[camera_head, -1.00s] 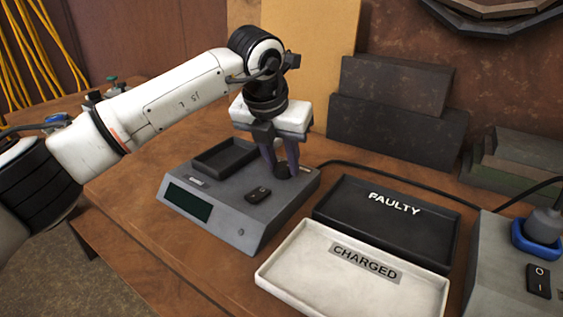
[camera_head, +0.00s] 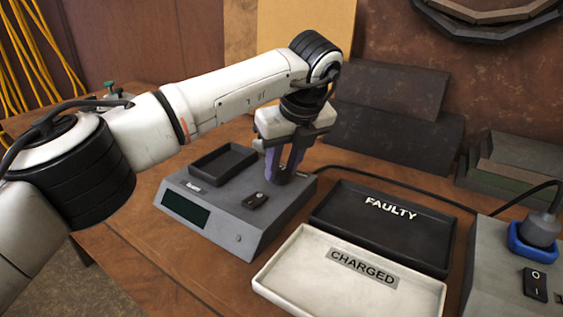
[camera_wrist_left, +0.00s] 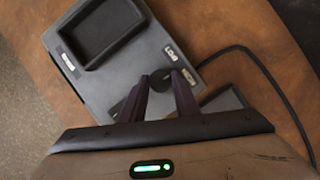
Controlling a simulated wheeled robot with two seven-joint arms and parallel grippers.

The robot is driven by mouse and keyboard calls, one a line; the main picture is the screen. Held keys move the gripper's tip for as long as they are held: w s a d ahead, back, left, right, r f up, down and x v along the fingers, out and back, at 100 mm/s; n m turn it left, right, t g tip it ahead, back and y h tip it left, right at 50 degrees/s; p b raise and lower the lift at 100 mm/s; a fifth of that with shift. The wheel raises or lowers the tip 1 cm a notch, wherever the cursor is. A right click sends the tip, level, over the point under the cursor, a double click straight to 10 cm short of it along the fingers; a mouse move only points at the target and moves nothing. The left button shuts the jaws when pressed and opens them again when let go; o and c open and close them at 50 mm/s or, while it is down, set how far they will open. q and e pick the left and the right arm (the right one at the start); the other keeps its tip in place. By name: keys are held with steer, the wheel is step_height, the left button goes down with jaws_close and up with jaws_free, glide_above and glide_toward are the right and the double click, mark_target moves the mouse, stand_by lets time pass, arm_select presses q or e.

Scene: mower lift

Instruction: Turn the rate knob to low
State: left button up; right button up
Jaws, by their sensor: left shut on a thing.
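The grey charger (camera_head: 222,222) stands on the wooden bench, with a dark display on its front and a small rocker switch on top. The dark round rate knob (camera_wrist_left: 161,80) is at its back right corner, between my left fingertips. My left gripper (camera_head: 279,179) points down and is shut on the knob; its fingers hide most of it in the head view. In the left wrist view, small white labels (camera_wrist_left: 172,53) sit beside the knob, one reading LOW. The fingers hide the pointer, so I cannot tell the setting. My right gripper is not in view.
An empty black tray (camera_head: 195,176) sits on the charger. The black FAULTY tray (camera_head: 345,217) and white CHARGED tray (camera_head: 300,285) lie to its right. A black cable (camera_head: 420,196) runs behind them to a grey power box (camera_head: 488,270). Dark blocks stand behind.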

arm_select(q)
steer(key=shift+w+r+n+y, duration=0.15)
steer(key=shift+n+y, duration=0.15)
steer(key=shift+n, duration=0.3)
steer(key=shift+p, duration=0.3)
steer(key=o, duration=1)
steer(key=shift+o, duration=0.2)
steer(key=v, duration=1)
steer(key=shift+p, duration=0.35)
